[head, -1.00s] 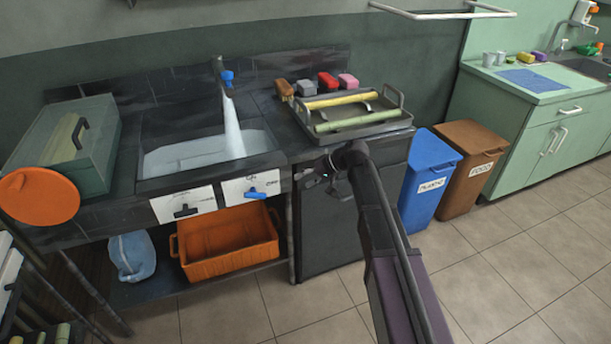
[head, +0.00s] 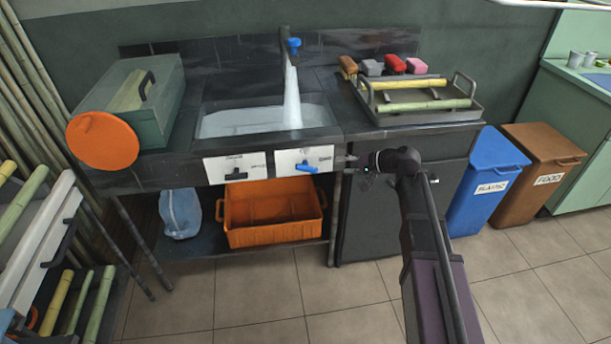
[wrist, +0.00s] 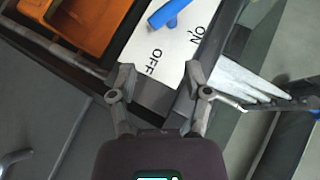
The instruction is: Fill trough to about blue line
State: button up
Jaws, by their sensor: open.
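The trough (head: 220,123) is the dark sink basin in the counter, with pale water (head: 235,120) in it. A white stream (head: 292,100) runs into it from the tap with a blue knob (head: 294,44). I cannot make out a blue line. On the front, a white plate (head: 285,160) carries a blue lever (head: 306,167); in the wrist view the lever (wrist: 170,12) lies by the ON and OFF words. My gripper (head: 352,160) is open and empty, just right of this plate; the wrist view shows its fingers (wrist: 159,82) apart, short of the lever.
A second plate with a black lever (head: 236,174) is to the left. An orange crate (head: 275,232) sits on the shelf below. A tray (head: 420,118) with cane pieces stands right of the trough. Blue (head: 480,190) and brown (head: 540,175) bins stand at right. Floor in front is clear.

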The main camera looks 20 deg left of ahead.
jog(key=s+a+f+m+t+y+b, duration=0.2)
jog(key=s+m+t+b, duration=0.1)
jog(key=s+m+b, duration=0.15)
jog(key=m+t+b, duration=0.5)
jog(key=m+b, duration=0.2)
jog(key=m, duration=0.1)
send_near(304, 170)
jog(key=v, duration=0.3)
jog(key=shift+w, duration=0.1)
jog(key=x, duration=1.3)
jog(key=shift+w+a+r, duration=0.1)
jog(key=shift+w+a, duration=0.05)
jog(key=shift+a, duration=0.25)
grip_shut()
